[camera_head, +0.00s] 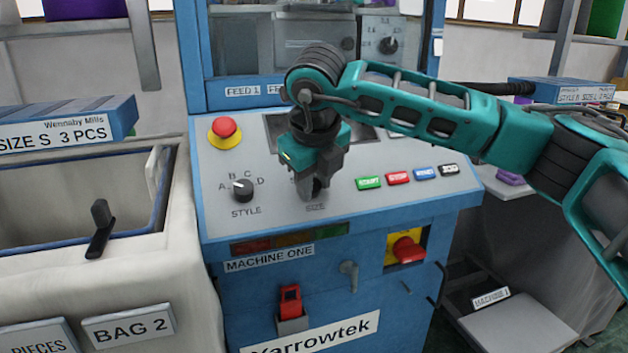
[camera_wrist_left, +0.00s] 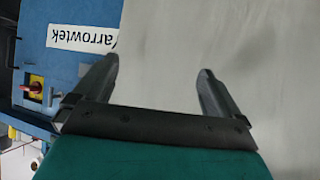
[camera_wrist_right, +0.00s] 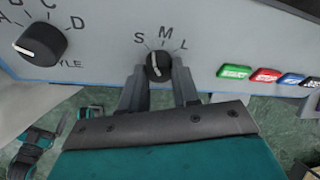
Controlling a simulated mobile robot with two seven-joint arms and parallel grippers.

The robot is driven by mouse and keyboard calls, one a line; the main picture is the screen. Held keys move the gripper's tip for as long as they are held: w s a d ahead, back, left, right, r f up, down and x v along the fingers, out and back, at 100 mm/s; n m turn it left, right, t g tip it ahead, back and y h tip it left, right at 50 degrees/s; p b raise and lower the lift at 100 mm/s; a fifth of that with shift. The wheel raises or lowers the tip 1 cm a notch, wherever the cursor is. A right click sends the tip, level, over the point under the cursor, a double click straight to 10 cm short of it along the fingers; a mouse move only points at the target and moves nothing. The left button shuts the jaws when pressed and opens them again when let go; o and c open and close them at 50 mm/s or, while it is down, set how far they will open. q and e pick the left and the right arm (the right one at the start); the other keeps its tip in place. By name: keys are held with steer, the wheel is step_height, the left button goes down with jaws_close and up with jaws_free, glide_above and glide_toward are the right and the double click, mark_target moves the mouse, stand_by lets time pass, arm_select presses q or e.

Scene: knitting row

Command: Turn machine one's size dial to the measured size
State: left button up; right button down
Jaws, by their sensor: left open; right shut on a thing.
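Machine one (camera_head: 330,290) is a blue cabinet with a sloping grey panel. Its size dial (camera_wrist_right: 158,66) is a small black knob with a white pointer line, below the letters S, M and L in the right wrist view. The line points up, roughly toward M. My right gripper (camera_head: 313,190) comes down over the SIZE label and is shut on the dial, one finger on each side; it hides most of the dial in the head view. My left gripper (camera_wrist_left: 156,70) is open and empty, over a plain grey surface; it is not in the head view.
The style dial (camera_head: 243,189) is left of the size dial. A red emergency button (camera_head: 225,128) is at the panel's upper left, and several coloured buttons such as green START (camera_head: 369,183) are on the right. A blue box labelled SIZE S (camera_head: 70,128) is at left.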

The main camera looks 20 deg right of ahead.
steer(key=shift+n, duration=0.8)
steer(key=c, duration=0.8)
jaws_free()
steer(key=shift+c, duration=0.2)
steer(key=p+v, duration=0.1)
steer(key=v, duration=1.2)
steer(key=shift+s+a+p, duration=0.2)
steer(key=shift+a+p, duration=0.05)
steer(key=shift+p, duration=0.15)
steer(key=shift+f, duration=0.2)
